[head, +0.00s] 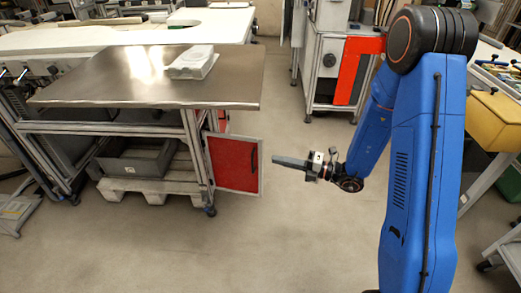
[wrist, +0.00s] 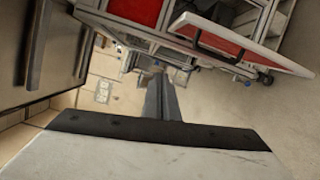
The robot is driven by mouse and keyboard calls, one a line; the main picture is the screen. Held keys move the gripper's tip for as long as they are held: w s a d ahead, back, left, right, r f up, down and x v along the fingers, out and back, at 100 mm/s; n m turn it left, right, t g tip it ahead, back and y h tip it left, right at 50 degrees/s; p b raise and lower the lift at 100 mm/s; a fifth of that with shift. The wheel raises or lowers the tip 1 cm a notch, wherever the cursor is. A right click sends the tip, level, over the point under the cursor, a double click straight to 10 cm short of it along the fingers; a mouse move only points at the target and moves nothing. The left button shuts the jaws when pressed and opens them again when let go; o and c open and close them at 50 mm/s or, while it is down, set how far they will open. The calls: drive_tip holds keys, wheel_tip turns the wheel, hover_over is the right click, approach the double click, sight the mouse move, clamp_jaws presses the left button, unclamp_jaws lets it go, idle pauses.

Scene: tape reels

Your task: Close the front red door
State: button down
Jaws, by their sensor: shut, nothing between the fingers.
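The front red door (head: 232,165), a red panel in a pale frame with a dark handle, stands swung open at the right end of the metal-topped workbench (head: 150,80). In the wrist view the door (wrist: 240,46) is tilted at the upper right, angled away from the bench frame. My gripper (head: 275,161) is shut and empty, just right of the door's handle edge in the head view. In the wrist view its fingers (wrist: 160,98) point toward the bench, with a visible gap to the door in the picture. The depth between fingertips and door is hard to tell.
A grey crate (head: 140,162) sits on a pallet under the bench. A white part (head: 193,62) lies on the benchtop. A cabinet with an orange-red panel (head: 350,75) stands behind. The floor in front of the door (head: 270,240) is clear.

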sight(261, 148)
drive_tip(key=w+a+f+m, duration=0.1)
drive_tip(key=w+a, duration=0.1)
drive_tip(key=w, duration=0.1)
drive_tip(key=w+a+f+m+t, duration=0.1)
drive_tip(key=w+a, duration=0.2)
drive_tip(key=w+a+f+m+t, duration=0.1)
drive_tip(key=w+a, duration=0.1)
drive_tip(key=shift+w+a+f+m+h, duration=0.25)
drive_tip(key=shift+w+m+h, duration=0.05)
drive_tip(key=shift+w, duration=0.1)
drive_tip(key=shift+w+d, duration=0.1)
drive_tip(key=shift+w, duration=0.8)
drive_tip(key=shift+w, duration=0.1)
